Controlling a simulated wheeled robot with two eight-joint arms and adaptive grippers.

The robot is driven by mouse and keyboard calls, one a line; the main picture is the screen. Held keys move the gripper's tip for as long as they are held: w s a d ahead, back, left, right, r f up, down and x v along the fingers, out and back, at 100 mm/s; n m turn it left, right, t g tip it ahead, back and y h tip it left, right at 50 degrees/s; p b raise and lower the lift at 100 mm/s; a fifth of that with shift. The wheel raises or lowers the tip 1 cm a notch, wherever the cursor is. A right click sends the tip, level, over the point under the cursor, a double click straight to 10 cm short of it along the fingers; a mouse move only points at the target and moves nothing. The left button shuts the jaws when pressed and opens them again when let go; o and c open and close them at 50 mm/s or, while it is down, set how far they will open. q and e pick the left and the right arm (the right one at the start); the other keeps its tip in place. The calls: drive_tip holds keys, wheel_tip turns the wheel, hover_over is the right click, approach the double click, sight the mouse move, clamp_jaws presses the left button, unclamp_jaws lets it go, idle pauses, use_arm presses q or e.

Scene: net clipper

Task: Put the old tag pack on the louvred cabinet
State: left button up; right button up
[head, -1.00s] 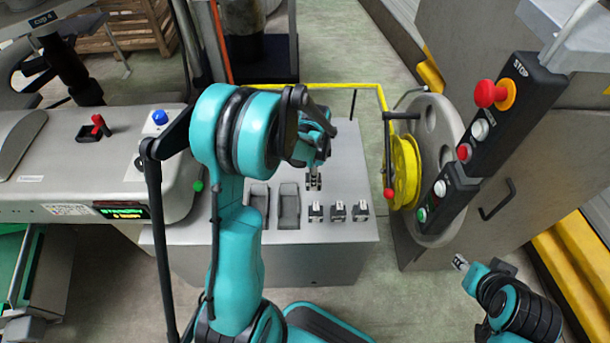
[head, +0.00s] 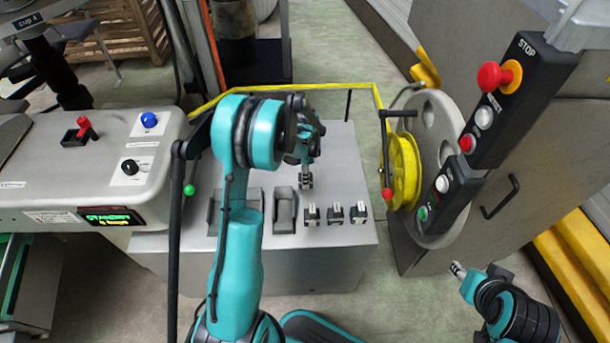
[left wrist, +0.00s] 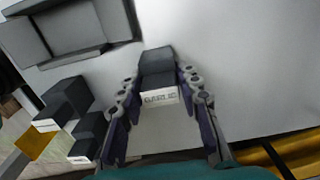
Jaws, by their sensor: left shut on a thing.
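My left gripper (head: 305,182) is over the grey cabinet top (head: 345,165), behind the row of small packs. In the left wrist view its fingers (left wrist: 165,100) close on both sides of a dark grey pack (left wrist: 158,65) with a white printed label; the print is too small to read. I cannot tell if this pack still touches the surface. Three small dark packs with white ends (head: 334,214) stand in a row at the front right of the top. My right gripper (head: 457,268) is low at the right, away from them; its fingers are too small to judge. No louvres show clearly.
Two grey trays (head: 285,211) lie left of the packs. A machine console (head: 60,190) with a red lever stands at left. A yellow reel (head: 404,172) and a STOP button panel (head: 498,98) stand at right. The back right of the cabinet top is clear.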

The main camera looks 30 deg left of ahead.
use_arm(q)
drive_tip(key=shift+f, duration=0.1)
drive_tip(key=o, duration=1.2)
drive_tip(key=shift+f, duration=0.1)
wheel_tip(320, 180, up, 12)
drive_tip(key=p, duration=0.4)
drive_tip(key=s+d+r+n+t, duration=0.2)
drive_tip(key=s+d+r, duration=0.2)
drive_tip(key=r, duration=0.2)
drive_tip(key=s+d+r+n+t, duration=0.1)
drive_tip(key=s+d+r+n, duration=0.2)
drive_tip(key=s+d+r, duration=0.15)
drive_tip(key=s+d+r+n+t, duration=0.1)
drive_tip(key=s+d+n+t, duration=0.1)
drive_tip(key=s, duration=0.3)
drive_tip(key=s+d+r+n+t, duration=0.1)
drive_tip(key=s+d+n+t, duration=0.1)
drive_tip(key=s, duration=0.4)
drive_tip(key=shift+s+d+r+n, duration=0.35)
drive_tip(key=shift+d+n, duration=0.5)
drive_tip(key=shift+n, duration=0.45)
